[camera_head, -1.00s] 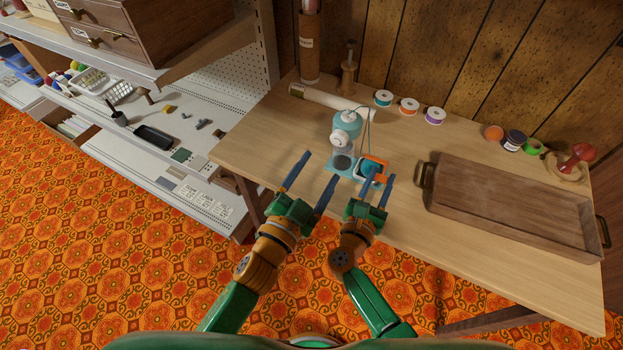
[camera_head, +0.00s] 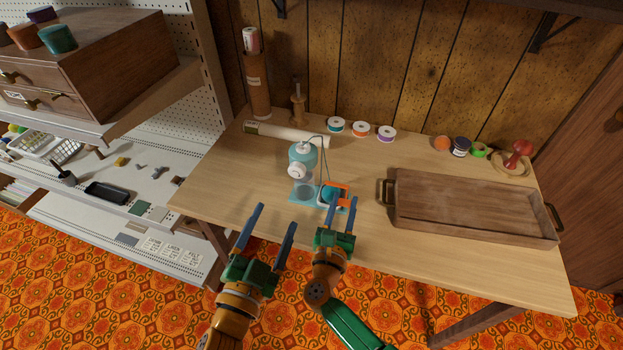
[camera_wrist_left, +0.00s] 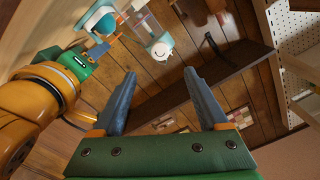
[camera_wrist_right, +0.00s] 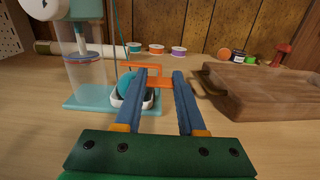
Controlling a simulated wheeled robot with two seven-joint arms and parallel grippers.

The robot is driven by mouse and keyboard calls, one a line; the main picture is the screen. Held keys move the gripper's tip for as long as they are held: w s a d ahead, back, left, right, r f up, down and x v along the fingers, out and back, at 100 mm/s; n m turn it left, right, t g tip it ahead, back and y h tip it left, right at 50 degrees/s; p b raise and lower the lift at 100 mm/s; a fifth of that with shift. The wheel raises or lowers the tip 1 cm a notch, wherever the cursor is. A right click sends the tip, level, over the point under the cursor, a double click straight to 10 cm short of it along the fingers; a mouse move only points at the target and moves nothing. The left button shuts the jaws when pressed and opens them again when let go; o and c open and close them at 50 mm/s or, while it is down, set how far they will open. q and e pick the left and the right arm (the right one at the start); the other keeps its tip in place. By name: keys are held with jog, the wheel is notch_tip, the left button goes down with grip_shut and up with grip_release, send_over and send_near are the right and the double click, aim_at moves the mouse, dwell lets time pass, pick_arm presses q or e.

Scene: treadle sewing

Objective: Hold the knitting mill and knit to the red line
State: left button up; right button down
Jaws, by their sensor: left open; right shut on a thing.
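The knitting mill (camera_head: 302,160) stands upright on the table near its left front. It has a teal head, a clear cylinder (camera_wrist_right: 85,80) and a flat teal base. At its right side is a teal round part (camera_wrist_right: 128,85) in a white holder with an orange bracket-like piece (camera_wrist_right: 158,80). My right gripper (camera_head: 344,197) is shut on this orange piece; it also shows in the right wrist view (camera_wrist_right: 160,80). My left gripper (camera_head: 276,215) is open and empty, in front of the table edge, apart from the mill.
A wooden tray (camera_head: 470,232) lies right of the mill. Thread spools (camera_head: 360,130), a white roll (camera_head: 285,134) and small jars (camera_head: 460,147) line the back. A shelf unit (camera_head: 120,172) stands at the left. The tabletop left of the mill is clear.

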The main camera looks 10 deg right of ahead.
aim_at(296, 174)
pick_arm(q)
jog(key=w+d+n, duration=0.1)
jog(key=w, duration=0.2)
jog(key=w+d+n, duration=0.2)
jog(key=w, duration=0.2)
jog(key=w+d+n, duration=0.1)
jog(key=w+d, duration=0.1)
jog(key=w, duration=0.2)
jog(key=shift+d+r+n, duration=0.1)
jog(key=shift+d+n, duration=0.05)
jog(key=shift+n, duration=0.15)
grip_shut()
